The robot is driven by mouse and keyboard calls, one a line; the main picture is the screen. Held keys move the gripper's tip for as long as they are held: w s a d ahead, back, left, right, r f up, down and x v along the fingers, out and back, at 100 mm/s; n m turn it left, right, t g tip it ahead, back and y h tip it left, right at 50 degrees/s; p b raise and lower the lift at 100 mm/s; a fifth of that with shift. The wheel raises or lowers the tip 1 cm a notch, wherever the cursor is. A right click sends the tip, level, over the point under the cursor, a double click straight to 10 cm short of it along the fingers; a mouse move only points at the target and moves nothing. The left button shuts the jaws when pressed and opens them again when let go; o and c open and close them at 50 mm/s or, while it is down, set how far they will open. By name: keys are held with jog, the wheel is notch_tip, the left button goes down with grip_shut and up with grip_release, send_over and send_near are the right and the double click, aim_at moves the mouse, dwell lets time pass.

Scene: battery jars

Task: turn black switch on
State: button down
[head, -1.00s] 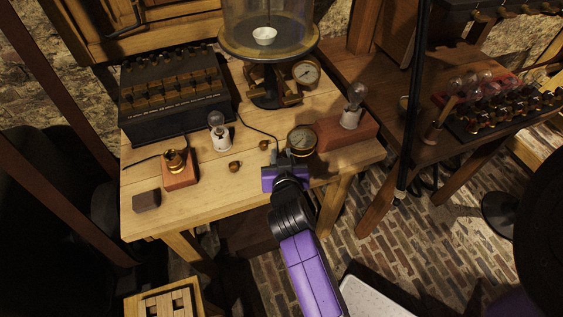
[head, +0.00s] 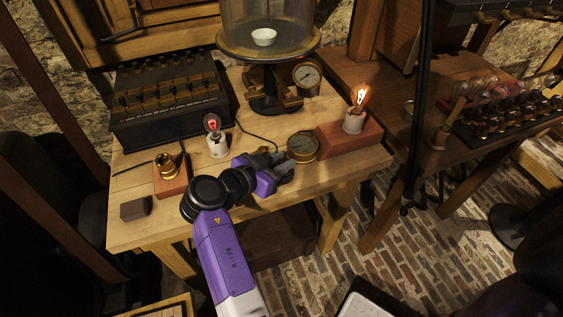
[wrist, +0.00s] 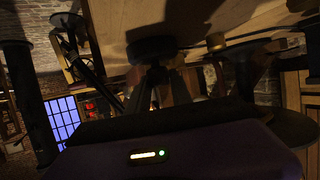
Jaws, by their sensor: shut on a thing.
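No clear black switch shows. A brass fitting with a thin dark piece sits on a red block (head: 172,182) to the left; I cannot tell whether it is the switch. The bulb on the right-hand red block (head: 340,138) is lit orange. The wrist view is dark, with tilted surroundings.
A black box (head: 170,125) with brass fittings stands at the back left. A glass bell jar on a round stand (head: 268,50) is at the back middle. A small dark block (head: 136,208) lies at the front left. Bare table (head: 215,170) shows near the small bulb.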

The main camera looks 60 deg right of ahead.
jog(key=m+g+b, duration=0.2)
jog(key=g, duration=0.1)
jog(key=shift+f+y, duration=0.3)
jog(key=shift+y, duration=0.1)
jog(key=m+g+y+b, duration=0.1)
jog(key=m+g+b, duration=0.2)
jog(key=shift+r+y, duration=0.1)
jog(key=shift+y, duration=0.2)
jog(key=shift+m, duration=0.4)
jog(key=c, duration=1.1)
grip_release()
jog(key=shift+c, duration=0.2)
jog(key=shift+r, duration=0.1)
jog(key=shift+b+v, duration=0.45)
jog(key=shift+v, duration=3.45)
jog(key=shift+w, duration=0.1)
